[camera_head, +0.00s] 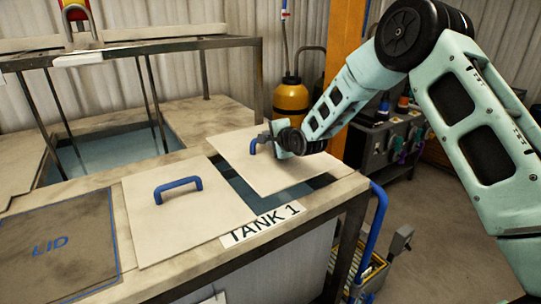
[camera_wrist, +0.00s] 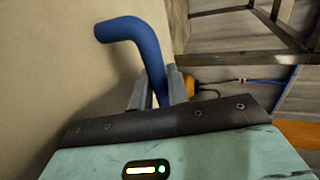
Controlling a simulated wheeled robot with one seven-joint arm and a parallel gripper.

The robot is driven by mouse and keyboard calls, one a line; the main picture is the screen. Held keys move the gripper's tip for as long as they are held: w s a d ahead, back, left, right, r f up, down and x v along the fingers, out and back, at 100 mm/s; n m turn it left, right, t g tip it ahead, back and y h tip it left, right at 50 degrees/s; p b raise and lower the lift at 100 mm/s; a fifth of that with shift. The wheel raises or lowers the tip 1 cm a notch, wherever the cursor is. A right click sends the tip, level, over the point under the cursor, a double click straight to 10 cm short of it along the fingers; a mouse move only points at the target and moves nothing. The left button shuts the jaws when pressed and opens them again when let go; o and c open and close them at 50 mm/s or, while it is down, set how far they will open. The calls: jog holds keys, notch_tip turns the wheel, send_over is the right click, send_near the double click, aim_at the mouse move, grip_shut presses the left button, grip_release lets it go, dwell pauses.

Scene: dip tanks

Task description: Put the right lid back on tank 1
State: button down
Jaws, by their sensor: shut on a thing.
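The right lid (camera_head: 240,172), a pale square plate with a blue handle (camera_head: 253,146), is over the right part of tank 1's opening. My gripper (camera_head: 266,138) is shut on that handle. In the wrist view the blue handle (camera_wrist: 136,32) stands between my fingers (camera_wrist: 158,88), with the lid's pale face (camera_wrist: 45,65) behind it. Tank 1's dark opening (camera_head: 245,192) shows along the lid's left and front edges, so the lid does not cover it fully. I cannot tell whether the lid touches the rim. The TANK 1 label (camera_head: 264,222) is on the front rim.
The left lid (camera_head: 150,226) with its blue handle (camera_head: 178,186) lies flat beside the opening. A marked LID area (camera_head: 50,270) is empty at the far left. Another open tank (camera_head: 120,152) under a metal frame lies behind. An orange post (camera_head: 346,60) and yellow cylinder (camera_head: 291,98) stand at the back.

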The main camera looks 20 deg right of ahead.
aim_at(269, 151)
jog(key=shift+f+p, duration=1.1)
jog(key=shift+f, duration=1.75)
jog(key=shift+f, duration=0.2)
jog(key=c, duration=1.3)
grip_release()
jog(key=shift+c, duration=0.2)
